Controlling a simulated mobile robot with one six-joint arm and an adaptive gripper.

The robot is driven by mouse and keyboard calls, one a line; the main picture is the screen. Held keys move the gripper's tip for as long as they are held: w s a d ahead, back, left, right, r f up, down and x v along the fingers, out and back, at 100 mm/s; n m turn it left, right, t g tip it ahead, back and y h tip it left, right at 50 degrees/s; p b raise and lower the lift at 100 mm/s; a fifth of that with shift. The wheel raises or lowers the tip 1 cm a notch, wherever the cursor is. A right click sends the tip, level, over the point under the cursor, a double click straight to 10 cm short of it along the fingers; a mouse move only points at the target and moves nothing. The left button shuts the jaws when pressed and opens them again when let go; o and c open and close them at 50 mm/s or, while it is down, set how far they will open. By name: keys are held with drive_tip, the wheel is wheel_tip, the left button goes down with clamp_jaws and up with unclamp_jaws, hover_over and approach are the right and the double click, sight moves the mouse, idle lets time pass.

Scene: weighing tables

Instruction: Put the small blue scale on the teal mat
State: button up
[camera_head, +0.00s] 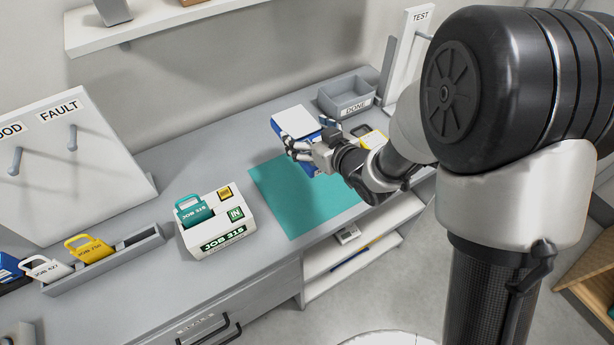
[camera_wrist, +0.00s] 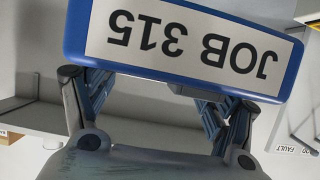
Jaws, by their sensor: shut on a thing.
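The small blue scale (camera_head: 293,121) has a white top and is in my gripper (camera_head: 302,147), over the back part of the teal mat (camera_head: 300,208). In the wrist view the blue scale (camera_wrist: 185,40) fills the top, with an upside-down "JOB 315" label. My gripper's fingers (camera_wrist: 158,97) reach up to its edge and are shut on it. In the head view my gripper and arm hide part of the scale and mat. I cannot tell whether the scale touches the mat.
A white "JOB 315" box (camera_head: 217,222) with a teal tag stands left of the mat. A grey "DONE" bin (camera_head: 348,94) and a yellow item (camera_head: 371,137) are behind and right. A tag rack (camera_head: 104,262) sits at left. The mat's front part is clear.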

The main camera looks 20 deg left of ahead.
wheel_tip(320, 180, down, 17)
drive_tip(key=b, duration=0.4)
drive_tip(key=shift+f, duration=0.15)
drive_tip(key=o, duration=1.3)
drive_tip(key=shift+r, duration=0.25)
drive_tip(key=p+v, duration=0.1)
drive_tip(key=v, duration=1.1)
drive_tip(key=shift+p, duration=0.35)
